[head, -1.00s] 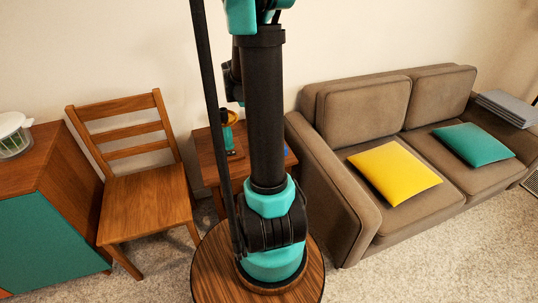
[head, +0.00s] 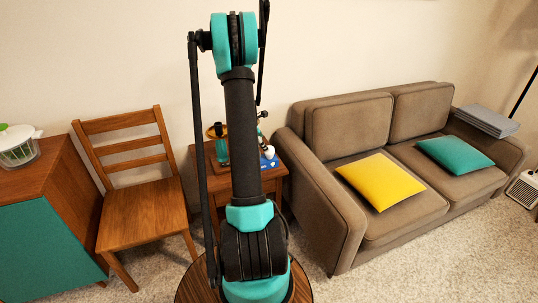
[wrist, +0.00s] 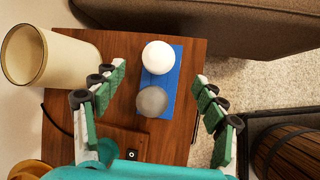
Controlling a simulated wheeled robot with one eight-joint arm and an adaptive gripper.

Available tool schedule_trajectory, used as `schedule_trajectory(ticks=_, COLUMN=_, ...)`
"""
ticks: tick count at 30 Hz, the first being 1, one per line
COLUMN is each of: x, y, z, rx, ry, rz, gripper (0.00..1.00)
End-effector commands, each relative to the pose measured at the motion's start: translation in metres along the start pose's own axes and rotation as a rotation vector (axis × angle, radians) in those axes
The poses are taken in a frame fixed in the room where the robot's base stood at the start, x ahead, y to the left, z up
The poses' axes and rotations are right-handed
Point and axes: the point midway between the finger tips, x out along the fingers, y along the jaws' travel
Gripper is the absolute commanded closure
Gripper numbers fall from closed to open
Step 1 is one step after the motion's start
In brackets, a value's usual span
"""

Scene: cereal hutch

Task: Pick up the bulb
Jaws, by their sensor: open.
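A round white object, which looks like the bulb (wrist: 158,57), rests on a flat blue item (wrist: 175,85) on the wooden side table (wrist: 120,60). A grey round thing (wrist: 152,101) lies just below it in the wrist view; I cannot tell what it is. My gripper (wrist: 158,76) is open above the table, its green-padded fingers apart on either side of the blue item, with nothing held. In the head view, the blue item (head: 268,163) shows right of my arm, which hides much of the table.
A cream cylindrical object (wrist: 45,58) stands close to my left finger. The sofa (head: 350,125) borders the table on the right, and a wooden chair (head: 142,210) stands left. A dark wooden barrel-like object (wrist: 290,150) shows at lower right.

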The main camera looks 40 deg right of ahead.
Motion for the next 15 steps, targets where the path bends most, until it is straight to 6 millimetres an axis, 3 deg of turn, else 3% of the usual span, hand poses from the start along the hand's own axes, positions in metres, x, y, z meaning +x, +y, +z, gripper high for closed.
schedule_trajectory(ticks=6, x=0.034, y=0.000, z=0.000, rx=0.002, ry=0.000, rz=0.001, gripper=0.28)
schedule_trajectory(ticks=15, x=0.054, y=0.000, z=-0.001, rx=0.001, ry=0.000, rz=0.001, gripper=0.28)
